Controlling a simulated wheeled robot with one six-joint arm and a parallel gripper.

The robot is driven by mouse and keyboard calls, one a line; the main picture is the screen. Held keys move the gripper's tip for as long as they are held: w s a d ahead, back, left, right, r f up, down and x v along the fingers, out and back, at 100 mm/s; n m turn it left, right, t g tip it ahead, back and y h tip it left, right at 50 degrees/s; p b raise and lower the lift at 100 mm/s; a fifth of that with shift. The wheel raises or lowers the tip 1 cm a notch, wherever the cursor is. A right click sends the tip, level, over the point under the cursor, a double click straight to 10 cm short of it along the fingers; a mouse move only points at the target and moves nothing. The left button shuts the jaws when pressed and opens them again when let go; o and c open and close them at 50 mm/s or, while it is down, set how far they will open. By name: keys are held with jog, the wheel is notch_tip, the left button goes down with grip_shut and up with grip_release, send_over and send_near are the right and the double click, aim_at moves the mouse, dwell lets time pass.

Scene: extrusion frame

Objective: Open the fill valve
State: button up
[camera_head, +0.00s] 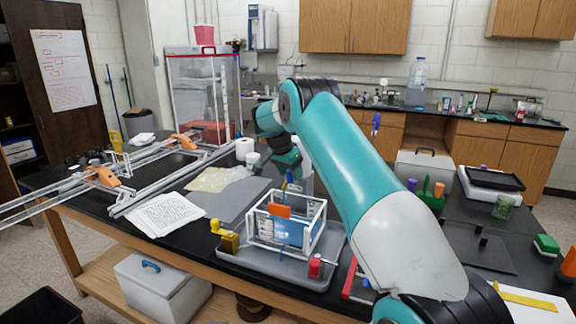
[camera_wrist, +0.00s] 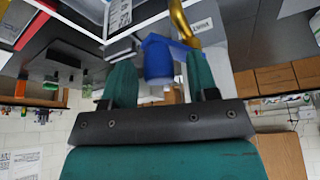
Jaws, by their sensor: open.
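In the wrist view, a blue valve handle (camera_wrist: 158,62) sits between the two green fingers of my gripper (camera_wrist: 161,66). Gaps show on both sides of the handle, and the fingers are spread. A curved brass pipe (camera_wrist: 181,20) is next to the handle. In the head view, my gripper (camera_head: 290,170) is over the back of a white-framed rig (camera_head: 262,246), with a small blue part (camera_head: 289,178) by it. A yellow handle (camera_head: 215,226) and a red valve (camera_head: 315,266) are on the rig's left and right. I cannot tell which one is the fill valve.
The rig stands in a grey tray (camera_head: 270,270) on the black bench. A paper sheet (camera_head: 165,213) and long metal rails (camera_head: 75,190) lie to the left. A green caddy (camera_head: 432,198) and a dark plate (camera_head: 470,246) are to the right. My arm hides part of the bench.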

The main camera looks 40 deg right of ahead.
jog(key=p+v, duration=0.2)
jog(key=v, duration=1.5)
jog(key=shift+a, duration=0.15)
jog(key=shift+w+r, duration=0.1)
jog(key=shift+c, duration=0.3)
